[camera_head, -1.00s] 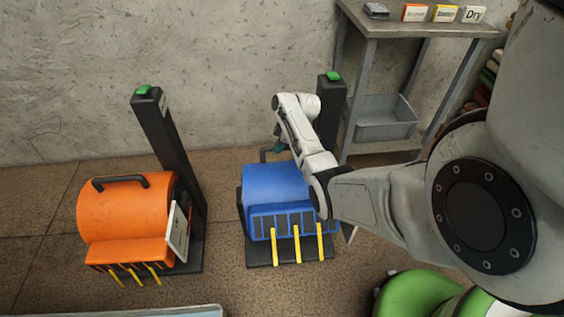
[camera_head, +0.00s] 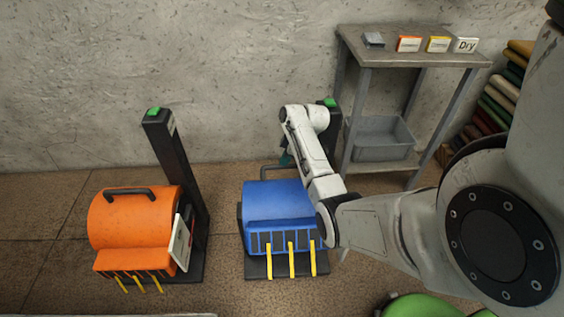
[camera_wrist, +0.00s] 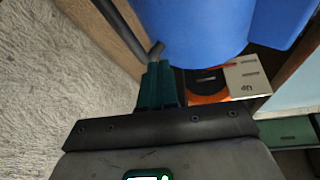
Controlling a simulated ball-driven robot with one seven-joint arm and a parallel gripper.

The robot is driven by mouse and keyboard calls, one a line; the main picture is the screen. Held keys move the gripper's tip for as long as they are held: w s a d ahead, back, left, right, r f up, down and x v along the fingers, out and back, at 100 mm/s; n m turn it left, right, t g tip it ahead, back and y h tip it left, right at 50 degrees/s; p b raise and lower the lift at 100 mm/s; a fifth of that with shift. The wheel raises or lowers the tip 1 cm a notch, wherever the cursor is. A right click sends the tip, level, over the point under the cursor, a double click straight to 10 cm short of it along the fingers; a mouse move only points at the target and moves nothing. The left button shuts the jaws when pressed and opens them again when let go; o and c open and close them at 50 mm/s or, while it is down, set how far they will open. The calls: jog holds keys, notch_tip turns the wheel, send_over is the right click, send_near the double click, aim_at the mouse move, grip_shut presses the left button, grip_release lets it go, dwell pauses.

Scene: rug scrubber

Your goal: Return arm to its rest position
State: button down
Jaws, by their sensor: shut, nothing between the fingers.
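My arm (camera_head: 385,222) reaches from the right side of the head view across to the blue machine (camera_head: 278,205). My gripper (camera_head: 286,158) points down behind that machine, close to its dark handle (camera_head: 290,170). In the wrist view my gripper's teal fingers (camera_wrist: 158,84) are together with nothing held. Their tips are beside the dark handle bar (camera_wrist: 156,50) and the blue drum (camera_wrist: 200,30); I cannot tell whether they touch.
An orange machine (camera_head: 135,222) with a dark post stands left. A metal table (camera_head: 410,54) with small signs and a grey bin (camera_head: 382,140) stands behind right, beside rolled rugs (camera_head: 500,95). Something green (camera_head: 420,307) is at the bottom. Floor between the machines is clear.

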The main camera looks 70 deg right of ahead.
jog(key=v, duration=0.4)
jog(key=shift+w+p, duration=0.1)
jog(key=shift+p, duration=0.3)
jog(key=shift+f, duration=0.1)
